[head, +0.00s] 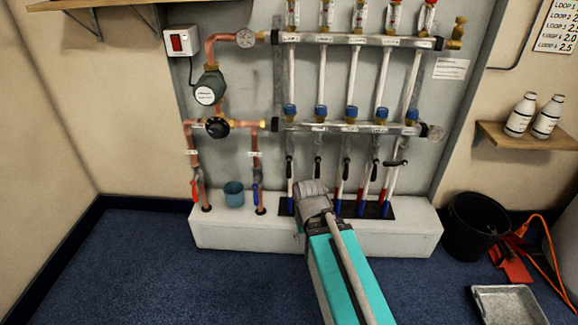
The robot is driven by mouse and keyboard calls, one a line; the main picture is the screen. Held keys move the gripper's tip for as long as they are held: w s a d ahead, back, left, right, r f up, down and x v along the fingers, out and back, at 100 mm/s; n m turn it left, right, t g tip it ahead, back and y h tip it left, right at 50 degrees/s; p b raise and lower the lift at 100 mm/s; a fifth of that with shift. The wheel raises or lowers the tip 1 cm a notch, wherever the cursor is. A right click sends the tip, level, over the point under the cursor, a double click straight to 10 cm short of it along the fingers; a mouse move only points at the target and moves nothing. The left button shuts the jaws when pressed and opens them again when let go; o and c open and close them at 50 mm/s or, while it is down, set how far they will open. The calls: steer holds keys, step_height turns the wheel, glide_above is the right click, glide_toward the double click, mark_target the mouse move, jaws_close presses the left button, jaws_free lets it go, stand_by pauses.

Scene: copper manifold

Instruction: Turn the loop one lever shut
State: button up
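A row of several black levers sits on the white loop pipes below the lower manifold bar (350,127). The leftmost lever (289,168) hangs along its pipe, and so does the second lever (318,168). The rightmost lever (396,163) lies crosswise to its pipe. My gripper (311,188) is in front of the lower pipes, just below the leftmost two levers. Its fingers are not clear, and I cannot see whether it touches anything.
A white plinth (408,237) runs below the pipes. A blue cup (234,194) stands on it at the left, between pipes with red (195,190) and blue (255,193) handles. A black bucket (474,228) and a grey tray (508,307) are on the right floor. The left floor is clear.

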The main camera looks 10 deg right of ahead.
step_height(320, 180, up, 10)
steer(key=p, duration=0.8)
steer(key=shift+p, duration=0.4)
